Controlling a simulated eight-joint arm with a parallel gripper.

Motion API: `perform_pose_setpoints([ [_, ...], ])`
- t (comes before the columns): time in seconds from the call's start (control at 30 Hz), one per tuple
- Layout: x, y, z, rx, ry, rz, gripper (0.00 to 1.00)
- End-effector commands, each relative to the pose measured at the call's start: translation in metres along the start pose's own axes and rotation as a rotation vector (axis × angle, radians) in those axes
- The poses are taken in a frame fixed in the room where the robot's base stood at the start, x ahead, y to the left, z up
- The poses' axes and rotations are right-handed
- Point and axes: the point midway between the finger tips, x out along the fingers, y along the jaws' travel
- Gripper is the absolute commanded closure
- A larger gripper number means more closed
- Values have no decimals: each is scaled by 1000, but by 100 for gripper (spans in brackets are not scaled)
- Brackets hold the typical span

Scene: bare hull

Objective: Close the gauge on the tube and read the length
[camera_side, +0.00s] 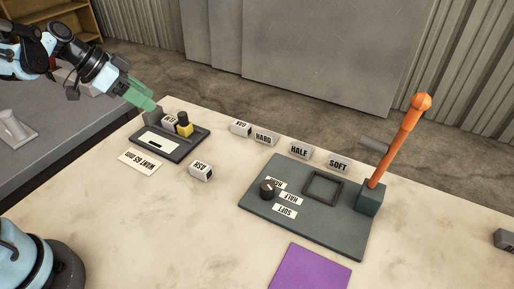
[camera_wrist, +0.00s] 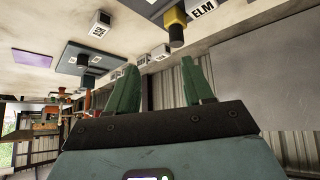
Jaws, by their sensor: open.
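The gauge (camera_side: 174,146) is a dark tray with a pale strip, a grey end block (camera_side: 152,117) and a yellow-and-black slider (camera_side: 184,126). In the wrist view the yellow slider (camera_wrist: 175,18) shows at the top, beyond my fingertips. My gripper (camera_side: 141,96) has green fingers and is above and to the left of the gauge in the side view, apart from it. In the wrist view my gripper (camera_wrist: 161,80) is open with nothing between its fingers. I cannot make out a tube in the gauge; a grey cylinder (camera_side: 373,145) shows behind the orange lever.
A WANT card (camera_side: 140,162) and ASH block (camera_side: 201,171) are near the gauge. To the right are HARD, HALF and SOFT signs (camera_side: 299,152), a dark plate (camera_side: 260,207) with a knob and orange lever (camera_side: 400,140), and a purple mat (camera_side: 310,270).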

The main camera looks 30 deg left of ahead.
Motion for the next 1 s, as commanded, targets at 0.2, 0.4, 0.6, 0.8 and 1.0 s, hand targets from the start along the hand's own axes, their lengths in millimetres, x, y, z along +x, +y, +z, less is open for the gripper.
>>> perform_pose_setpoints([
  [0.2,0,-32,4,134,99,47,49],
  [0.4,7,-36,4,170,120,57,49],
  [0.6,37,-34,0,171,118,58,49],
  [0.8,75,-31,-4,170,119,57,49],
  [1.0,103,-29,-7,169,118,56,49],
])
